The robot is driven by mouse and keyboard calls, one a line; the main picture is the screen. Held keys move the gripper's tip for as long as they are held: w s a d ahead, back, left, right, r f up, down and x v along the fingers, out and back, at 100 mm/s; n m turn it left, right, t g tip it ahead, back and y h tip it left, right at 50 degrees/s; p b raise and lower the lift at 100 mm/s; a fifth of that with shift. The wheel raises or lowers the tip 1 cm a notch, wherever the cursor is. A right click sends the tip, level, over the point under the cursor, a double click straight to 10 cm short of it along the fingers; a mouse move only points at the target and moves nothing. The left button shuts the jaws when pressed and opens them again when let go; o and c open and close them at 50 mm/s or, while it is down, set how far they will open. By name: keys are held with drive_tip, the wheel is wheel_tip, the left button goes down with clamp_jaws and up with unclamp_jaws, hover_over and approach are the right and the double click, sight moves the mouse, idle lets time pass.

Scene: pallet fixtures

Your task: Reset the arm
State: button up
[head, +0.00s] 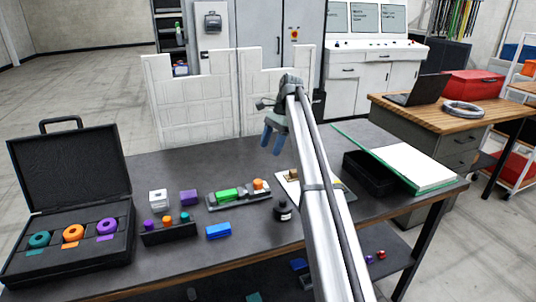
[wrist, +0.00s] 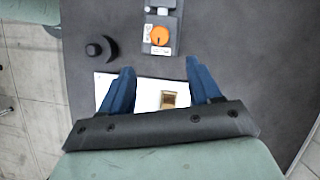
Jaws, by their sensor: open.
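My gripper (head: 271,140) has two blue fingers and hangs above the dark table (head: 160,178). In the wrist view my gripper (wrist: 158,78) has its fingers spread wide apart, with nothing held between them. Below the fingers lies a white sheet (wrist: 148,97) with a small brown and gold block (wrist: 175,99) on it. The fingers appear well above the table and touch nothing. My arm hides part of the sheet in the head view.
An open black case (head: 72,254) with coloured rings is at left. A black tray (head: 371,176) and green-edged board (head: 415,165) are at right.

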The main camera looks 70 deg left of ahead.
drive_tip(key=shift+w+r, duration=0.1)
drive_tip(key=shift+r, duration=0.2)
idle(0.4)
